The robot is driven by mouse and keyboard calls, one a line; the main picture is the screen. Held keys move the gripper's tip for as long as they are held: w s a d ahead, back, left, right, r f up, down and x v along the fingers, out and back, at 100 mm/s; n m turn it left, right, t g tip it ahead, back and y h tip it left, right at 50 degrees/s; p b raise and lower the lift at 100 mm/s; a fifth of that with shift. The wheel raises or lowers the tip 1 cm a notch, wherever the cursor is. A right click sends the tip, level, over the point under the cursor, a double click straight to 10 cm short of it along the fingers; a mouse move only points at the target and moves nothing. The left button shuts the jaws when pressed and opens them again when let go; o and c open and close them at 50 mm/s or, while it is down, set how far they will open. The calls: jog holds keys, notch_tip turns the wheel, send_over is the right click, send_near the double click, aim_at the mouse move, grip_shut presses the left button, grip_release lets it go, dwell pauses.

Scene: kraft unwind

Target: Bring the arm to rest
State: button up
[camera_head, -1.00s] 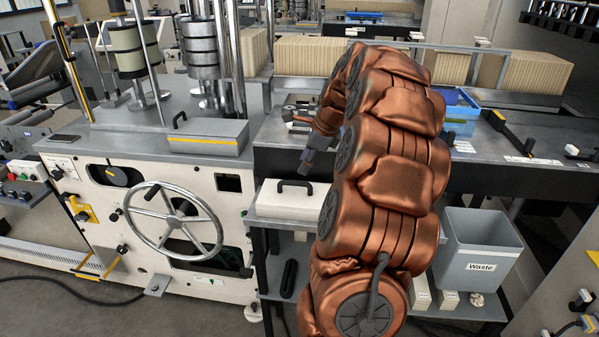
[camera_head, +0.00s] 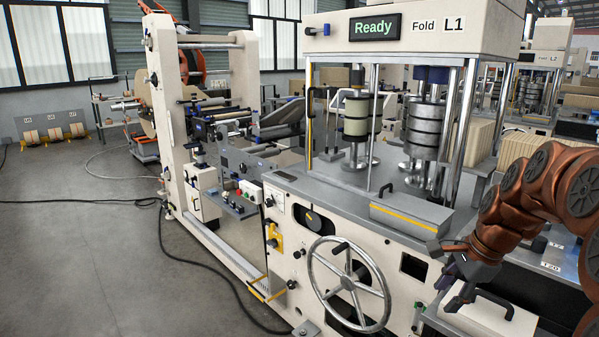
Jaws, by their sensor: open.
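My copper-coloured arm (camera_head: 535,190) reaches in from the right edge of the head view, bent over the grey work surface beside the fold machine. My gripper (camera_head: 461,282) is at the arm's left end, with dark grey fingers that are apart.
The fold machine (camera_head: 405,35) has a display reading "Ready". Its handwheel (camera_head: 349,284) sticks out in front. A grey box with a yellow stripe (camera_head: 411,214) sits on its deck. An unwind frame (camera_head: 166,100) stands to the left. Black cables (camera_head: 190,275) cross the otherwise open floor at left.

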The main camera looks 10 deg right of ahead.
jog(key=s+a+f+n+g, duration=0.3)
jog(key=s+a+n, duration=0.75)
jog(key=a, duration=0.45)
jog(key=s+a+f+n+h, duration=0.1)
jog(key=s+a+f+n, duration=0.1)
jog(key=s+n, duration=0.2)
jog(key=s+a+f+n+g+h, duration=0.1)
jog(key=s+n, duration=0.3)
jog(key=s, duration=0.6)
jog(key=shift+a+f+n, duration=0.35)
jog(key=shift+a+f, duration=0.3)
